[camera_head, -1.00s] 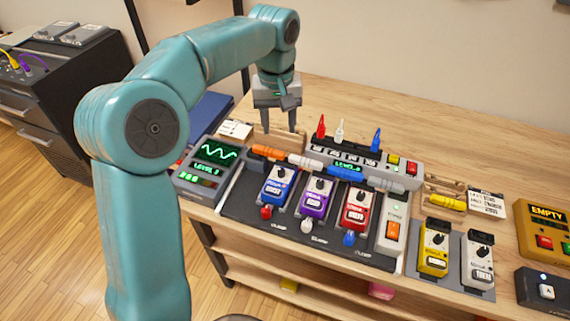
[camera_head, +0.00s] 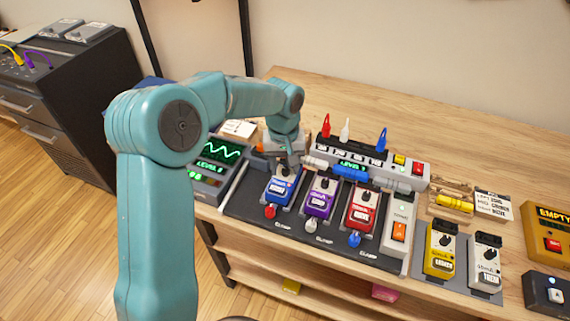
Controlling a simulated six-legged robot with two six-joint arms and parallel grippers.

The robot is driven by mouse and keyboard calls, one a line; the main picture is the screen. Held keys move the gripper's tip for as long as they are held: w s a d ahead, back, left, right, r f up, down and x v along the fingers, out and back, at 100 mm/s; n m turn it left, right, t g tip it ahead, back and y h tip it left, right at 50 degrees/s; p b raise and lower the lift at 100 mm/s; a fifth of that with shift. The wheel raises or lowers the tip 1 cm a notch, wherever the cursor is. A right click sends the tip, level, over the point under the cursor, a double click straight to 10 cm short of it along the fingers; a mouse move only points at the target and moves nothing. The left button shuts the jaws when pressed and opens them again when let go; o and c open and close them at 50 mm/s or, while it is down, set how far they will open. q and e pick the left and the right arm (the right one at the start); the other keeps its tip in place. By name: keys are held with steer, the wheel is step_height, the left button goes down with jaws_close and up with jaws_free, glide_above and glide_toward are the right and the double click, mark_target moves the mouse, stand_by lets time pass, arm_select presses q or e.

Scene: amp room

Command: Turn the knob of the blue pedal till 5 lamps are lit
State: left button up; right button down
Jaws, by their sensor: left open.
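The blue pedal (camera_head: 281,190) stands at the left end of a row on the dark pedal board (camera_head: 238,203). Its black knob (camera_head: 285,170) is at its upper part, just below my gripper. My left gripper (camera_head: 288,162) is open and points down over the top of the blue pedal, at or very near the knob. I cannot tell whether the fingers touch it. The lamps of the blue pedal are too small to count. A monitor (camera_head: 216,155) with a green wave reads a level whose digit I cannot tell surely. My right gripper is not in view.
A purple pedal (camera_head: 318,200) and a red pedal (camera_head: 361,212) stand close to the right. Behind them lie coloured plugs and a grey unit (camera_head: 417,174) with upright red, white and blue pieces. Yellow (camera_head: 438,258) and white (camera_head: 484,268) pedals stand farther right.

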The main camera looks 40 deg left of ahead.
arm_select(q)
jaws_close()
steer(key=shift+w+m, duration=0.1)
steer(key=shift+m, duration=0.3)
steer(key=m+p, duration=0.1)
steer(key=m, duration=0.3)
steer(key=shift+r+m, duration=0.1)
steer(key=shift+m, duration=0.3)
steer(key=m+p, duration=0.1)
steer(key=m, duration=0.4)
steer(key=shift+m, duration=0.3)
jaws_free()
